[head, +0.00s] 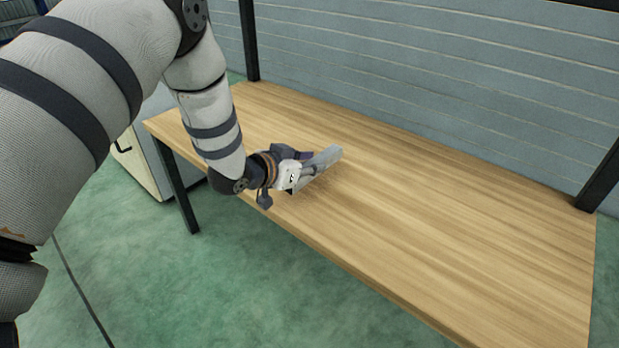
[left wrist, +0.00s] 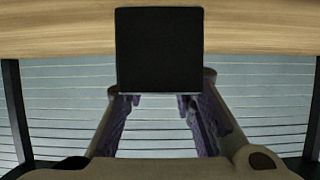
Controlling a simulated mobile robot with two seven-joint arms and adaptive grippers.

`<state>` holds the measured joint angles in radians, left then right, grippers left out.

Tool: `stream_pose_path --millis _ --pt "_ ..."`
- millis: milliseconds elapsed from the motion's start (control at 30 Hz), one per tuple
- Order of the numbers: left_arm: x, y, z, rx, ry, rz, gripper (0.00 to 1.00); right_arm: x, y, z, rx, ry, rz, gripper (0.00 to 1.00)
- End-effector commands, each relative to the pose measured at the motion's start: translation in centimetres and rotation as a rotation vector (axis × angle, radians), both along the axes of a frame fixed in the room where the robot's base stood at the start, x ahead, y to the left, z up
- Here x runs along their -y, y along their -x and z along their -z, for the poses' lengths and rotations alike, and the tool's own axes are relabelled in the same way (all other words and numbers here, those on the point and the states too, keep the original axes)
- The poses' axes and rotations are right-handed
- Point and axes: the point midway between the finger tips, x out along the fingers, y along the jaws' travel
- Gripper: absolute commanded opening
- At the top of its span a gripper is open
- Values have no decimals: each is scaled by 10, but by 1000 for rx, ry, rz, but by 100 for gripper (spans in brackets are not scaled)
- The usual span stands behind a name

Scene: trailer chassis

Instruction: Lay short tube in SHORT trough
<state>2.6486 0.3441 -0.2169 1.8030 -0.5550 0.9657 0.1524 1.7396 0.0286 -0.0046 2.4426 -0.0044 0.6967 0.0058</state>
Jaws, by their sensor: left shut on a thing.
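My left gripper (head: 303,174) is shut on a light grey piece, which looks like the short tube (head: 326,157), over the near left part of the table. In the left wrist view, a dark square face, apparently the tube's end (left wrist: 160,50), shows between and beyond my left gripper's fingers (left wrist: 162,108). I cannot tell whether the tube touches the tabletop. The fingers partly hide it in the head view. The SHORT trough is not seen in either view. My right gripper is not in view.
The wooden table (head: 450,215) is bare to the right of my left gripper. Dark posts stand at its back left (head: 249,40) and back right (head: 603,178). A grey slatted wall (head: 430,80) is behind it. A pale cabinet (head: 140,160) stands at the left end.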

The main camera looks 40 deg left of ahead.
Motion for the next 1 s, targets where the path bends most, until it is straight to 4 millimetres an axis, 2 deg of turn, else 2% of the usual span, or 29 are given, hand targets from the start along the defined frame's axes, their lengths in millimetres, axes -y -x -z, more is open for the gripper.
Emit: stream_pose_path --millis 33,100,433,467,533,900,1000 --pt "-1 2 16 -9 0 -1 0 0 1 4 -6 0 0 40" --pt "-1 2 27 -7 0 -3 0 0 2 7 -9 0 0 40" --pt "-1 2 28 -3 0 -1 0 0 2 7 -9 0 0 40" --pt "-1 2 29 -5 0 -1 27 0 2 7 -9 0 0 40" --pt "-1 2 28 -4 0 -1 43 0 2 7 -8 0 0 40" --pt "-1 2 23 -3 -1 -1 45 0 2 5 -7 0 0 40" --pt "-2 16 16 -5 1 -2 45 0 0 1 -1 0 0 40"
